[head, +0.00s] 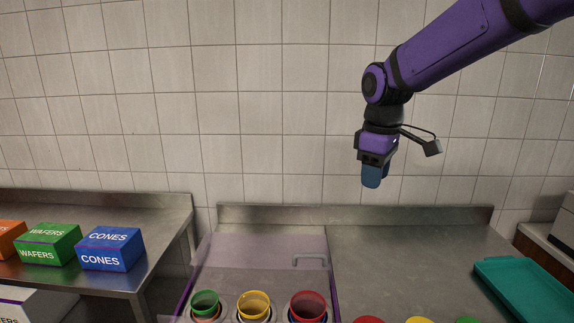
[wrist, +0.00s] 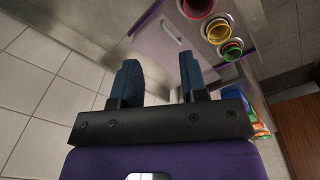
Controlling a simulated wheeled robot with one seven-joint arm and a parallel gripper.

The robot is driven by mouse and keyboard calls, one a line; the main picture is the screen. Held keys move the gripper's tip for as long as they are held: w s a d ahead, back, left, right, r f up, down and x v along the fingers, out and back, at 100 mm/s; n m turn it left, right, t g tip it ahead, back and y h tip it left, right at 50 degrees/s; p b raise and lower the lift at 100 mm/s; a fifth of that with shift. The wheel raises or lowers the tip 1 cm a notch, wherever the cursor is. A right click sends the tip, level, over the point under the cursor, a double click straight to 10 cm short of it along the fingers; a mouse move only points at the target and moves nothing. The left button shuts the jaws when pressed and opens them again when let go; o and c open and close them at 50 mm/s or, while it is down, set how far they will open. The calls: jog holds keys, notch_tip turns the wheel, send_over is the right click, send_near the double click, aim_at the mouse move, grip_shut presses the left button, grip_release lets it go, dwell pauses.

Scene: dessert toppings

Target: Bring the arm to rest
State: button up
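My gripper (head: 371,178) hangs at the end of my purple arm, high above the back of the steel counter and in front of the tiled wall. It points downward. In the wrist view, its two blue-grey fingers (wrist: 160,80) stand apart with nothing between them. The gripper touches nothing.
Below stands a steel counter (head: 420,245) with a clear lid and green (head: 205,302), yellow (head: 253,303) and red (head: 308,305) cups at its front. A teal tray (head: 525,290) lies at right. Wafers (head: 47,244) and cones (head: 110,248) boxes stand on the left table.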

jog(key=s+d+r+m+t, duration=0.1)
jog(key=s+d+m, duration=0.2)
jog(key=s, duration=0.5)
jog(key=s+d+r+m+t, duration=0.1)
jog(key=s+d+m, duration=0.3)
jog(key=s, duration=0.5)
jog(key=s+d+m+t, duration=0.2)
jog(key=s+d, duration=0.3)
jog(key=s, duration=0.3)
jog(key=shift+s+d+r+m+t, duration=0.15)
jog(key=shift+s+r+m+t, duration=0.2)
jog(key=shift+m, duration=0.55)
